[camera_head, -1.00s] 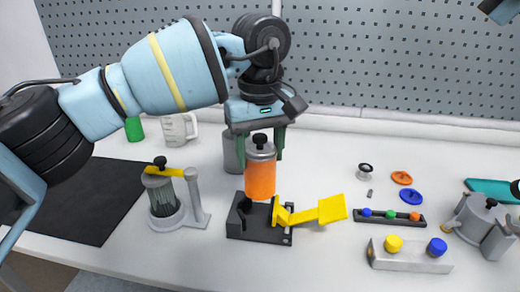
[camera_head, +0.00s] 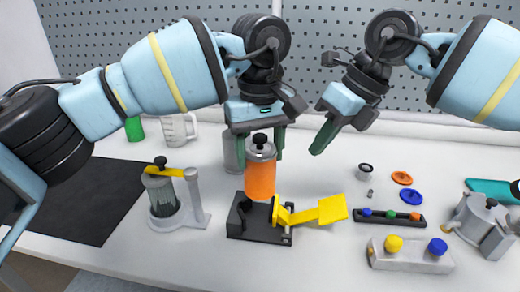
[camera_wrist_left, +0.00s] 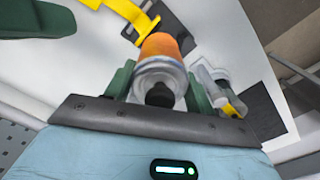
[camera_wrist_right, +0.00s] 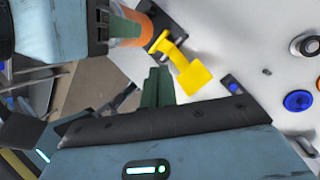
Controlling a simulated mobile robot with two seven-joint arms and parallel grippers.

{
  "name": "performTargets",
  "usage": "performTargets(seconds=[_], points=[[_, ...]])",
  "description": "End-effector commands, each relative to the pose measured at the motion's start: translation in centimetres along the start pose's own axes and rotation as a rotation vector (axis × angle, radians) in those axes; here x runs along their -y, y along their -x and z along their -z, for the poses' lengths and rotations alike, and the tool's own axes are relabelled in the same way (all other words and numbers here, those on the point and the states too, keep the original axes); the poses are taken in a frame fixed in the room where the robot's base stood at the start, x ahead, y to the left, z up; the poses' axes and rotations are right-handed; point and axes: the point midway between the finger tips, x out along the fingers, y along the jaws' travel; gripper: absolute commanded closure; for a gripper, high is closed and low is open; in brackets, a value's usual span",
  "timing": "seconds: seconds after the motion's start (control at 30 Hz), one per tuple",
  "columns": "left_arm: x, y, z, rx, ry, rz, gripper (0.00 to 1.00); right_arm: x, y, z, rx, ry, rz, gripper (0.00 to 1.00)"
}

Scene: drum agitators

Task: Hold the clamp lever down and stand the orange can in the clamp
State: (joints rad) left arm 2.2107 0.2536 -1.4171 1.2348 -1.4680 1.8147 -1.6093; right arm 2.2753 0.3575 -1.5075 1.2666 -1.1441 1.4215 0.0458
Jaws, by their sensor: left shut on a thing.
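The orange can (camera_head: 260,178), with a grey top and black knob, is upright in my left gripper (camera_head: 260,150). The left gripper's fingers are shut on its upper part. The can also shows in the left wrist view (camera_wrist_left: 160,46). Its lower end is at the black clamp (camera_head: 257,222); I cannot tell whether it touches or sits inside. The yellow clamp lever (camera_head: 331,209) sticks out right, its paddle raised above the table, with nothing on it. My right gripper (camera_head: 319,148) is shut and empty, above and behind the lever. The lever also shows in the right wrist view (camera_wrist_right: 194,76).
A jar in a grey stand with a yellow arm (camera_head: 163,195) stands left of the clamp. A grey cylinder (camera_head: 231,152) is behind the can. Right are a black tray (camera_head: 389,217), a grey block (camera_head: 409,261) with knobs, and a grey device (camera_head: 480,224).

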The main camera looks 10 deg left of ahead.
Motion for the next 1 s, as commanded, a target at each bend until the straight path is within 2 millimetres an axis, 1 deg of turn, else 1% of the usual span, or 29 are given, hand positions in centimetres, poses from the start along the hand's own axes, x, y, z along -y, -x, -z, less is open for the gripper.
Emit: performTargets(seconds=[0.03,0.1,0.2,0.3,0.53,0.67,0.77,1.0], points=[[0.0,0.1,0.0,0.000,0.000,-0.001,0.88,0.4,-0.7,0.9,-0.080,0.038,0.058,1.00],[0.0,0.1,0.0,0.000,0.000,-0.001,0.88,1.1,-1.3,2.2,-0.178,0.080,0.122,1.00],[0.0,0.1,0.0,0.000,0.000,-0.001,0.88,1.9,-1.6,3.5,-0.281,0.120,0.189,1.00],[0.0,0.1,0.0,0.000,0.000,-0.001,0.88,2.4,-1.6,4.3,-0.342,0.140,0.225,1.00],[0.0,0.1,0.0,0.000,0.000,-0.001,0.88,2.7,-1.6,4.6,-0.369,0.150,0.242,1.00],[0.0,0.1,0.0,0.000,0.000,-0.001,0.88,2.8,-2.1,4.8,-0.369,0.149,0.240,1.00],[0.0,0.1,0.0,0.000,0.000,-0.001,0.88,3.0,-2.9,5.1,-0.368,0.148,0.239,1.00],[0.0,0.1,0.0,0.000,0.000,-0.001,0.88,3.7,-5.4,6.0,-0.367,0.147,0.239,1.00]])
